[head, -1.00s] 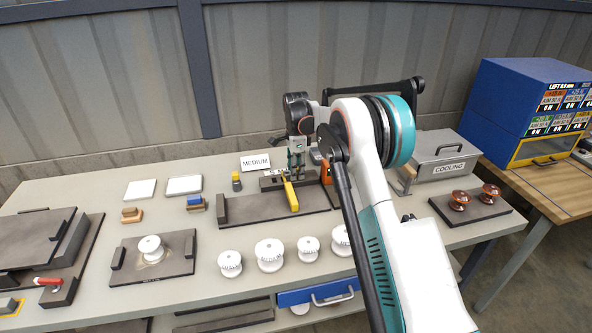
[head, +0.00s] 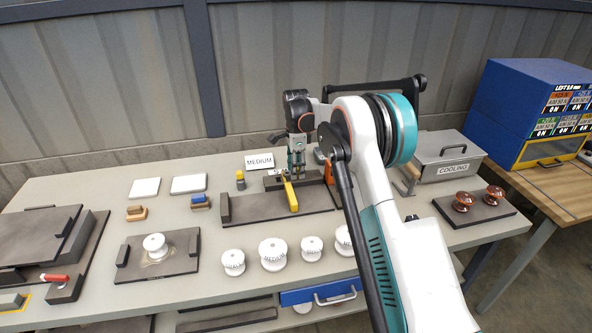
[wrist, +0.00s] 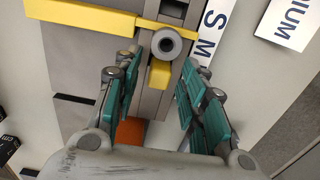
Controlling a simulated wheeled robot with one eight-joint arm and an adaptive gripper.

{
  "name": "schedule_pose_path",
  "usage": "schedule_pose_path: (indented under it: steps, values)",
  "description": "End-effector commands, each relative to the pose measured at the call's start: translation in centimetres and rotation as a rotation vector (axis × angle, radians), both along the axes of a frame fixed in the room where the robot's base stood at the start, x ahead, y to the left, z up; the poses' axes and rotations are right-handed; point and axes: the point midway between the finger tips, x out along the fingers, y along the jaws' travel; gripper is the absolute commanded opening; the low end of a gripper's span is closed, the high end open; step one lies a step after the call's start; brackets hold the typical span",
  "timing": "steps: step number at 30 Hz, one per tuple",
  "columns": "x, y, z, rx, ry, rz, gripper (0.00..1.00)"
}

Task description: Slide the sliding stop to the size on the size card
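The sliding stop is a yellow bar (wrist: 80,17) with a grey round knob (wrist: 165,42), on a dark rail fixture; its yellow bar also shows in the head view (head: 291,196). A white scale strip (wrist: 212,28) beside the rail shows the letters S and M. The stop's yellow end reaches the strip near these letters; I cannot tell which mark it meets. The size card (head: 260,161) reads MEDIUM and stands behind the fixture. My gripper (wrist: 157,72) is open, its teal fingers on either side of the knob line, with gaps visible. It also shows in the head view (head: 297,168).
White insulators (head: 273,254) stand in front of the fixture. A grey COOLING box (head: 447,160) is at right, with brown insulators (head: 464,201) before it. A plate with a white insulator (head: 155,247) lies at left. Small blocks (head: 201,201) sit left of the fixture.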

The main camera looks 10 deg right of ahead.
Motion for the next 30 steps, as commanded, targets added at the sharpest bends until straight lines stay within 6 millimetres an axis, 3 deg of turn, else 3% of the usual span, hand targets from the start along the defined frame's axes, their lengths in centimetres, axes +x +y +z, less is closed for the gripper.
schedule_pose_path:
  steps: [15,21,30]
  values:
    - [0.0,0.0,9.4,0.000,0.000,0.000,0.38]
    - [0.0,0.0,10.8,0.000,0.000,0.000,0.38]
    - [0.0,0.0,11.0,0.000,0.000,0.000,0.38]
